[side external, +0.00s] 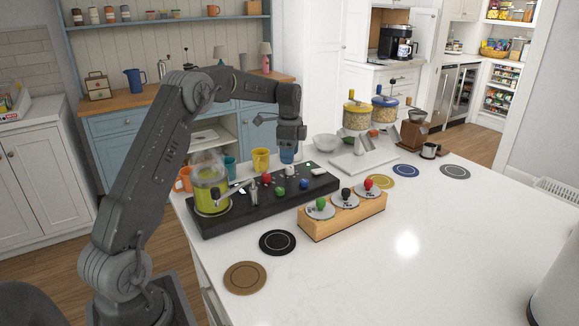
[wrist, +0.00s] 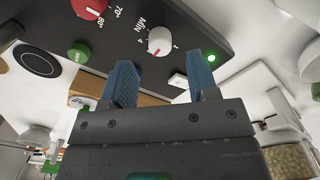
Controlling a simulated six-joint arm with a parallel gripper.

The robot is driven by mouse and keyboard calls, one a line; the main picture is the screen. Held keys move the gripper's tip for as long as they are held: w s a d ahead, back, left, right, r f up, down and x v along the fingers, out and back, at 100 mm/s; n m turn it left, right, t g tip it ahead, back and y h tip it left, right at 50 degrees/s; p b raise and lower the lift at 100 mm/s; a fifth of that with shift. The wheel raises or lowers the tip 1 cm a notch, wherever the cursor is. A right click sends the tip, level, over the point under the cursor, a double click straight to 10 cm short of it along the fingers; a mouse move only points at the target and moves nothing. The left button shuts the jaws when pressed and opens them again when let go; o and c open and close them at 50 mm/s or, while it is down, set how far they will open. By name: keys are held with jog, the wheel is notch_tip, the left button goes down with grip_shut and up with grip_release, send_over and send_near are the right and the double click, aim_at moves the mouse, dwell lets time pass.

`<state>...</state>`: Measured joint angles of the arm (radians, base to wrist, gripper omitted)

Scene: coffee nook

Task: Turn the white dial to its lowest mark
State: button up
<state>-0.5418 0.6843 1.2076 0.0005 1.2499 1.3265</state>
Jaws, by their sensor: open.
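The white dial (wrist: 160,42) is on the black control panel (wrist: 225,25) and shows in the wrist view just beyond my fingertips. I cannot tell exactly which mark the pointer meets. In the side external view the white dial (side external: 289,170) shows small, just below my gripper (side external: 287,157). My gripper (wrist: 160,58) is open, its blue fingers pointing at the panel with the dial between them in the picture. No contact with the dial can be seen.
A white switch (wrist: 177,80) and lit green lamp (wrist: 211,58) are near the right finger. A wooden block with three knobs (side external: 342,216) stands in front. The counter's right side is largely clear.

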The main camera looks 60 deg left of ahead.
aim_at(290, 166)
jog(key=shift+f, duration=2.25)
jog(key=c, duration=0.9)
